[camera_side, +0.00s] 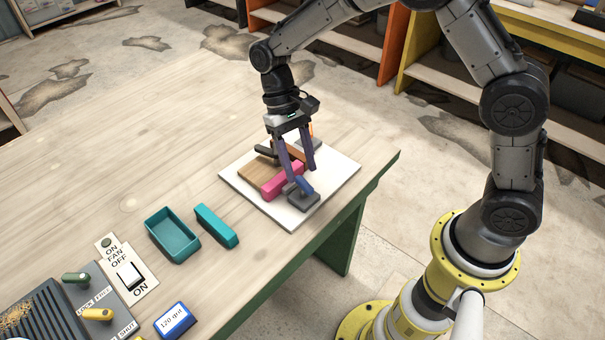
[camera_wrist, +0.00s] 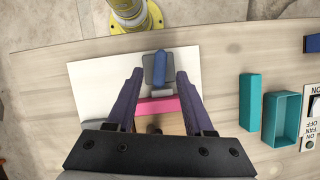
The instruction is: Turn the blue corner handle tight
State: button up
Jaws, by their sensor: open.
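The blue corner handle (camera_side: 304,186) sits on a grey corner block (camera_side: 303,201) at the near corner of the white board. In the wrist view the blue handle (camera_wrist: 160,63) points nearly straight up the picture. My gripper (camera_side: 301,176) is open, pointing down over the board. In the wrist view its fingertips (camera_wrist: 160,74) stand apart, one to each side of the handle's lower end, with gaps on both sides. I cannot tell whether the tips are down at the handle's height. A pink bar (camera_side: 283,181) lies behind the corner block, beside a wooden piece (camera_side: 260,173).
The white board (camera_side: 342,172) lies near the table's right edge. An orange handle (camera_side: 311,131) stands at the board's far corner, partly hidden by my gripper. A teal tray (camera_side: 172,235) and teal lid (camera_side: 216,226) lie to the left, near a fan switch (camera_side: 130,275).

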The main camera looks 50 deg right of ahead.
aim_at(304, 189)
jog(key=shift+x, duration=1.45)
grip_shut()
